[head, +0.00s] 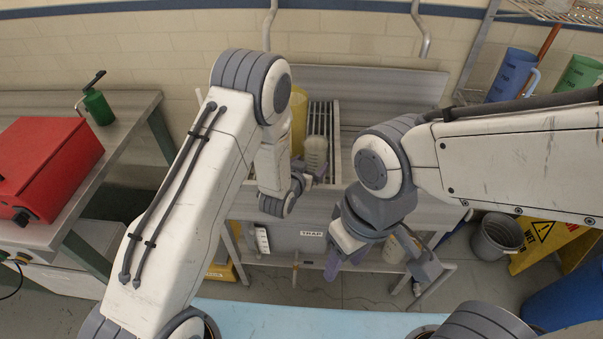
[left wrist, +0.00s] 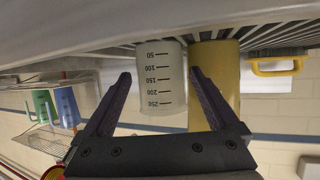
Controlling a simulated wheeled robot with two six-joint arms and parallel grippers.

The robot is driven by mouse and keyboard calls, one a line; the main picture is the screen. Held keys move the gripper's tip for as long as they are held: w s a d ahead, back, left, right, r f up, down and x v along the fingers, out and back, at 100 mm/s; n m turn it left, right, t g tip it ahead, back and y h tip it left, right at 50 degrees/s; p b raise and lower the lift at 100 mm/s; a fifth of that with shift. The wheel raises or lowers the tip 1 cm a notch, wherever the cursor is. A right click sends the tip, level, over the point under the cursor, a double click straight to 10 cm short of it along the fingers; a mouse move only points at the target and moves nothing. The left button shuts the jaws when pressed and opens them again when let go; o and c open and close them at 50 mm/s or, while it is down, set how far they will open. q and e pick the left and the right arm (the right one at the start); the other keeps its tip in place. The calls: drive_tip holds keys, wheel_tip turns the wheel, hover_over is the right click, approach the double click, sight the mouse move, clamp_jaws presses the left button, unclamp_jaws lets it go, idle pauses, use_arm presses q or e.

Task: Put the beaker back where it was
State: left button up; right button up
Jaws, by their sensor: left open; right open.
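The clear beaker (head: 316,152) with black graduation marks stands at the slatted rack of the sink bench. It also shows in the left wrist view (left wrist: 161,85), which looks upside down, with its 50 mark nearest the rack. My left gripper (head: 309,174) is open, with one purple finger on each side of the beaker; the fingers (left wrist: 160,77) look apart from its wall. The right finger overlaps the yellow jug (left wrist: 222,75) in that view. My right gripper (head: 347,259) is open and empty, low in front of the bench.
The yellow jug (head: 298,115) stands close beside the beaker. The sink bench (head: 385,90) has a bare drainboard to the right of the rack. A red case (head: 45,170) and a green bottle (head: 97,105) are on the left table. A grey bucket (head: 497,238) stands on the floor.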

use_arm(q)
drive_tip(key=s+a+r+m+g+y, duration=0.1)
drive_tip(key=s+r+g, duration=0.3)
drive_tip(key=s, duration=0.8)
drive_tip(key=s+r+m+g+y+b, duration=0.1)
drive_tip(key=s+r+g, duration=0.3)
drive_tip(key=s, duration=0.8)
drive_tip(key=s+a+r+m+g+y, duration=0.1)
drive_tip(key=s+r+g, duration=0.3)
drive_tip(key=s, duration=0.9)
wheel_tip(320, 180, up, 4)
drive_tip(key=shift+a+f+m+g, duration=0.15)
drive_tip(key=shift+a+m+g, duration=0.15)
drive_tip(key=shift+m+g, duration=0.15)
drive_tip(key=shift+w, duration=0.1)
